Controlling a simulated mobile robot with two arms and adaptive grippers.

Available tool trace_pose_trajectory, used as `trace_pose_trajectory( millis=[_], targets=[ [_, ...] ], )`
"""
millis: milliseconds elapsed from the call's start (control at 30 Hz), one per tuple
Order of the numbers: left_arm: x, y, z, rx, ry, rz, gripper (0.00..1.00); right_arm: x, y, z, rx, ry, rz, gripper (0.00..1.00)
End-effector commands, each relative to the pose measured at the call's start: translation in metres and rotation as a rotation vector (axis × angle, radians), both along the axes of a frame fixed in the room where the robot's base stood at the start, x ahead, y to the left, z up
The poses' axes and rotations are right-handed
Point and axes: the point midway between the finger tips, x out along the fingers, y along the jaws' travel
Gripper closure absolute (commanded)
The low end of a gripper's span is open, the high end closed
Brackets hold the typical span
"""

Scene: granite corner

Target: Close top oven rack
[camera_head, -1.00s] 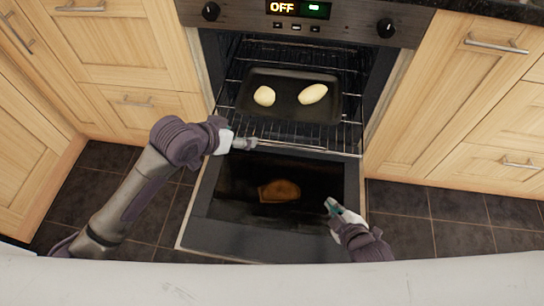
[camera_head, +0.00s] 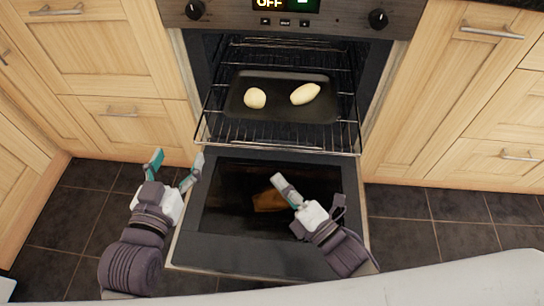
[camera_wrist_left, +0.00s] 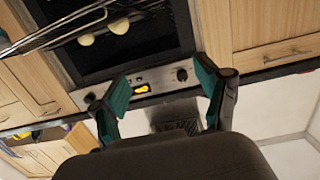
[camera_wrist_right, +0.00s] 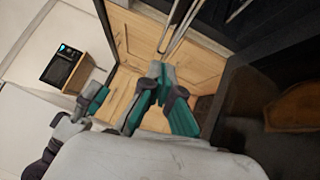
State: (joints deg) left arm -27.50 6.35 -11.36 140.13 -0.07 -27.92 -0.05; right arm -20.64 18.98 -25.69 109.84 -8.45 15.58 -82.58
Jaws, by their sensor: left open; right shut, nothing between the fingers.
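The top oven rack (camera_head: 225,135) is a wire rack pulled part way out of the oven, with its front edge sticking out over the open door. A dark baking tray (camera_head: 280,115) sits on it with two pale potato-like items (camera_head: 255,98). My left gripper (camera_head: 175,168) is open and empty, left of the oven door and below the rack's left front corner. The rack also shows in the left wrist view (camera_wrist_left: 62,30). My right gripper (camera_head: 280,182) is shut and empty, above the open door and below the rack's front edge.
The oven door (camera_head: 215,245) is folded down flat, with a brown piece of food (camera_head: 268,201) seen at its glass. Wooden cabinets (camera_head: 440,95) with metal handles stand on both sides. The dark tiled floor (camera_head: 410,215) is clear.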

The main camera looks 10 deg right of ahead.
Motion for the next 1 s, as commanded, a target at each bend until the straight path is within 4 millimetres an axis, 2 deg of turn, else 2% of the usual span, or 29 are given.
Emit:
trace_pose_trajectory(
  millis=[33,167,400,600,1000],
  targets=[
    [0.002,-0.002,0.005,-0.013,-0.045,-0.004,0.25,0.011,0.007,0.001,0.003,-0.005,0.001,1.0],
    [0.003,-0.006,0.027,-0.044,-0.167,-0.012,0.25,0.032,0.022,0.005,0.003,-0.004,0.001,1.0],
    [0.0,-0.01,0.059,-0.093,-0.35,-0.022,0.25,0.063,0.015,0.011,0.0,-0.001,0.0,1.0],
    [-0.002,-0.01,0.068,-0.106,-0.398,-0.026,0.25,0.07,0.013,0.013,0.0,0.002,0.0,1.0],
    [-0.002,-0.01,0.069,-0.106,-0.399,-0.026,0.25,0.072,0.013,0.013,-0.001,0.001,0.0,1.0]
  ],
)
